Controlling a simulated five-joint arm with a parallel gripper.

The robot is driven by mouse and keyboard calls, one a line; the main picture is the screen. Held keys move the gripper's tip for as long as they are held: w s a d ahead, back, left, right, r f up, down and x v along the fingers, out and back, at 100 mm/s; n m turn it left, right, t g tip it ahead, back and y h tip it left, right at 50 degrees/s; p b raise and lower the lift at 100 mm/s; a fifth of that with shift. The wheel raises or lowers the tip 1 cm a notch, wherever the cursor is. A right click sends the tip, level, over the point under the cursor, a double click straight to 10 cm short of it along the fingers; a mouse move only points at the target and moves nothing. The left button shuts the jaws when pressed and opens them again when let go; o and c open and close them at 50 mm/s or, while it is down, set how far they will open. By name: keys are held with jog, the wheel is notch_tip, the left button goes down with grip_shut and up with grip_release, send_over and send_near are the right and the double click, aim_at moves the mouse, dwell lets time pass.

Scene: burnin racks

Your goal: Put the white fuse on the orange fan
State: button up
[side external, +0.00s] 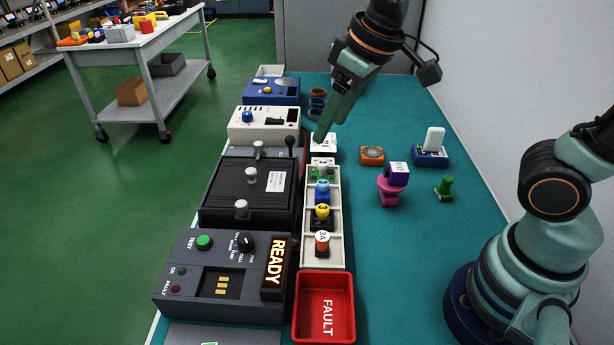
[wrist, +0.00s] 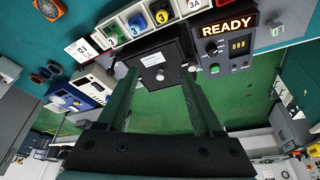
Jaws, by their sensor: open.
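The white fuse (side external: 324,149), a white block with dark printing, stands just beyond the far end of the pale tray; it also shows in the wrist view (wrist: 82,49). The orange fan (side external: 372,155), a flat orange square with a dark round centre, lies on the teal mat to its right; it also shows at the upper left in the wrist view (wrist: 48,8). My gripper (side external: 319,137) is open and empty, pointing down, and its tip overlaps the fuse's top in the side view. In the wrist view the fingers (wrist: 158,78) are spread apart, with the fuse outside them to the left.
The pale tray (side external: 337,227) holds several coloured fuses. A black case (side external: 225,190), a READY tester (side external: 195,270) and a red FAULT bin (side external: 324,277) stand close by.

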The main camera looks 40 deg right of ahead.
jog(key=w+a+f+n+g, duration=0.1)
jog(key=a+f+n, duration=0.1)
jog(key=a, duration=0.6)
jog(key=a+f+n+g, duration=0.1)
jog(key=a+f+n, duration=0.1)
jog(key=a, duration=0.5)
jog(key=s+a+f+n, duration=0.1)
jog(key=s+a+f, duration=0.1)
jog(key=a, duration=0.3)
jog(key=s+a+f+n+g, duration=0.1)
jog(key=s+a+f, duration=0.1)
jog(key=a+f, duration=0.2)
jog(key=s+a+f+n+g+h, duration=0.1)
jog(key=s+a+f+n, duration=0.1)
jog(key=a, duration=0.4)
jog(key=shift+s+a+f, duration=0.35)
jog(key=shift+s+f, duration=0.1)
jog(key=shift+s, duration=0.05)
notch_tip(320, 180, down, 12)
jog(key=shift+s+d+r, duration=0.1)
jog(key=shift+d, duration=0.05)
jog(key=shift+c, duration=0.3)
grip_shut()
